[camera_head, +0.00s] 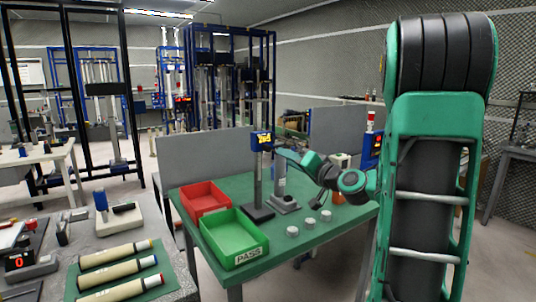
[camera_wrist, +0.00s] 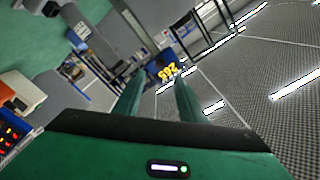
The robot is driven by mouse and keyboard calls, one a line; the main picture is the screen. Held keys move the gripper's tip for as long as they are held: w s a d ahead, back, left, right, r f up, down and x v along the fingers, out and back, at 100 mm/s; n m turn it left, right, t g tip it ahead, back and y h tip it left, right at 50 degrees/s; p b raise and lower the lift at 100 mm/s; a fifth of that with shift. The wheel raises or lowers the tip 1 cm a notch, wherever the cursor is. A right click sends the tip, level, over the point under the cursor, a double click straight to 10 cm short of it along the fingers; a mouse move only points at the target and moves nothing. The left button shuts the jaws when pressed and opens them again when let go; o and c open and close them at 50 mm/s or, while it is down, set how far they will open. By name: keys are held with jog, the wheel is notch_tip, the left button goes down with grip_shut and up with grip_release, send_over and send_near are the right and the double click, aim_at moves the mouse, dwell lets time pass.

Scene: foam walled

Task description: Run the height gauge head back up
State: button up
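The height gauge (camera_head: 258,178) stands upright on the green table, a dark column on a flat black base. Its blue head (camera_head: 262,141) with yellow digits is near the top of the visible column. In the wrist view the blue head (camera_wrist: 162,71) shows its lit yellow digits, tilted, at the far end of my fingers. My gripper (camera_head: 279,153) points left, close to the right side of the head. In the wrist view my gripper (camera_wrist: 160,80) has its two green fingers apart, with the head between or just beyond the tips. I cannot tell whether they touch it.
A red bin (camera_head: 203,199) and a green PASS bin (camera_head: 233,238) stand left of the gauge. A grey stand (camera_head: 284,200) is just right of its base. Several white pucks (camera_head: 292,231) lie in front. A grey partition (camera_head: 210,158) stands behind the table.

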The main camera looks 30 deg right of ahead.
aim_at(269, 150)
jog(key=w, duration=1)
jog(key=shift+w+a, duration=0.25)
grip_shut()
